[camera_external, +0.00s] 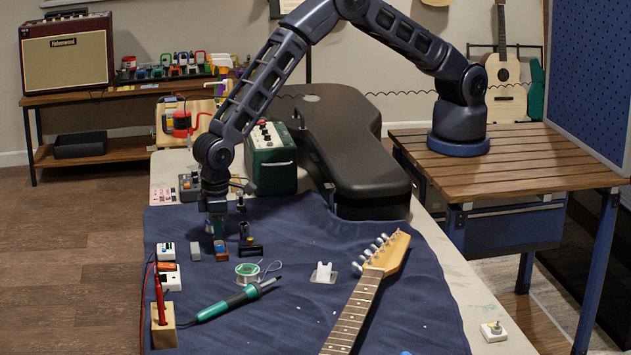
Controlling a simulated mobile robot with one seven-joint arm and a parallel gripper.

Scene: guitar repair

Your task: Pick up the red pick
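My gripper (217,228) points down at the far left part of the dark blue cloth (310,245), low over it. Its fingers are small and dark here, and I cannot tell whether they are open or shut. A small block with a blue top (220,248) is right below the fingertips; whether they touch it is unclear. I cannot clearly make out a red pick on the cloth; it may be too small to see or hidden by the gripper.
A wooden block (163,328) holds a red-handled tool. A guitar neck (356,308) lies at right. A black guitar case (345,150) and green amp (272,160) stand behind.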

